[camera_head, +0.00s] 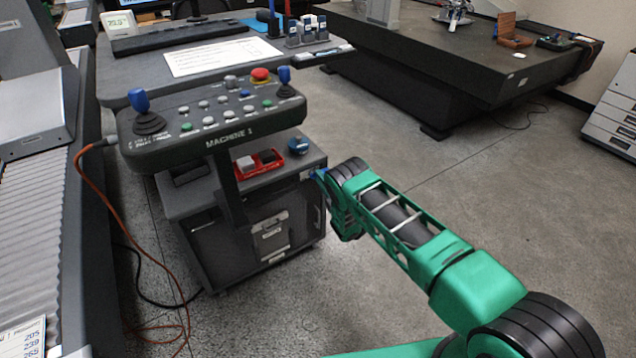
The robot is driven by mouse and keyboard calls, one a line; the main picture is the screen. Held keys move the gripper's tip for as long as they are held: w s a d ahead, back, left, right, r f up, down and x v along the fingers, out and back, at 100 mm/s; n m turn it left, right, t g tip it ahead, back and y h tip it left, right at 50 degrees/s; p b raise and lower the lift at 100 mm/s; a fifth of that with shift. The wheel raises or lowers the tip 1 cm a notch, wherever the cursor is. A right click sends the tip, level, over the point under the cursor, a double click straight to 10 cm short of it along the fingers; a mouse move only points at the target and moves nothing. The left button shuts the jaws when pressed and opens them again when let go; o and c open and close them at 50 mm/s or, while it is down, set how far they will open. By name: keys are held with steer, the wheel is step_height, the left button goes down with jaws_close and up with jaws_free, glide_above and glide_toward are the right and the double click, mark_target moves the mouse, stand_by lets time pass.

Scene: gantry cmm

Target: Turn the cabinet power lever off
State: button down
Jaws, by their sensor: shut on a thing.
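The dark cabinet (205,255) stands under the tilted "MACHINE 1" control console (225,142). Its front bears a pale grey panel with labels (270,238). My green arm reaches in from the lower right. My gripper (320,176) is at the upper right edge of the cabinet, mostly hidden by my own wrist, with only a small blue part showing. It is shut on the cabinet power lever there. The lever is hidden behind my wrist, so its angle cannot be told.
A red tray (258,163) and a small blue item (298,145) lie on the cabinet top. An orange cable (146,258) hangs down at left beside the ribbed machine cover (30,220). A large dark table (420,70) stands behind. The floor at right is clear.

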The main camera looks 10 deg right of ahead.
steer(key=shift+s+a+f+n, duration=0.3)
steer(key=shift+s+f, duration=0.05)
steer(key=c, duration=1.6)
jaws_free()
steer(key=shift+w+d+r, duration=0.15)
steer(key=shift+w+r, duration=0.05)
steer(key=v, duration=1)
steer(key=shift+s+d+f, duration=0.1)
steer(key=shift+s+d, duration=0.1)
steer(key=shift+s, duration=0.15)
